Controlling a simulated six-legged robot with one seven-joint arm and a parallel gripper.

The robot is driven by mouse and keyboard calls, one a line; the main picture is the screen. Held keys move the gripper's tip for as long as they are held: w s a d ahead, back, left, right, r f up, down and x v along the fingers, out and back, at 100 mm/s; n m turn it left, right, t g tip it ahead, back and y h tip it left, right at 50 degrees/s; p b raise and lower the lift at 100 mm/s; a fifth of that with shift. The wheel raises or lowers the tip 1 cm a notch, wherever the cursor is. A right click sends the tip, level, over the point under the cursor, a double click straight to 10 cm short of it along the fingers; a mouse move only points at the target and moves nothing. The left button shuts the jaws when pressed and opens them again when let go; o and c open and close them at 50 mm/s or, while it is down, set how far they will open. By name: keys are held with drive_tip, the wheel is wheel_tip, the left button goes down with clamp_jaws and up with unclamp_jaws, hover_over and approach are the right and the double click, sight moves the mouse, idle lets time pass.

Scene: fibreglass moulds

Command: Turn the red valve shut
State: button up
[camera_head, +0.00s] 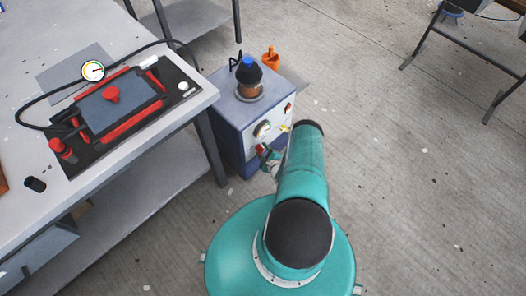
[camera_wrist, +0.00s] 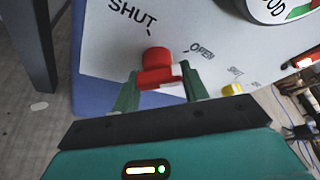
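The red valve (camera_wrist: 155,60) is on the white front panel of a small box-shaped machine (camera_head: 226,118). Its crossbar has a pale right end turned to the side of the printed word OPEN; SHUT is printed at upper left. My gripper (camera_wrist: 160,78) has its two green fingers on either side of the crossbar, their tips close to its ends. I cannot tell whether they press on it. In the head view the valve (camera_head: 261,148) is small and my gripper is partly hidden by my arm.
A dial gauge (camera_wrist: 288,6) and a yellow knob (camera_wrist: 232,89) are on the same panel. A grey workbench (camera_head: 30,160) with a black-and-red mould (camera_head: 120,106) and a hose stands at left.

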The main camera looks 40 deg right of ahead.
drive_tip(key=shift+c, duration=0.7)
drive_tip(key=shift+n+t+h, duration=0.4)
drive_tip(key=shift+n+h, duration=0.1)
drive_tip(key=shift+n, duration=0.7)
drive_tip(key=shift+n+t+h, duration=0.3)
drive_tip(key=shift+n, duration=0.2)
drive_tip(key=o, duration=1)
drive_tip(key=shift+s, duration=0.1)
drive_tip(key=v, duration=1.3)
drive_tip(key=shift+s+r, duration=0.2)
drive_tip(key=shift+s, duration=0.1)
drive_tip(key=shift+a, duration=0.15)
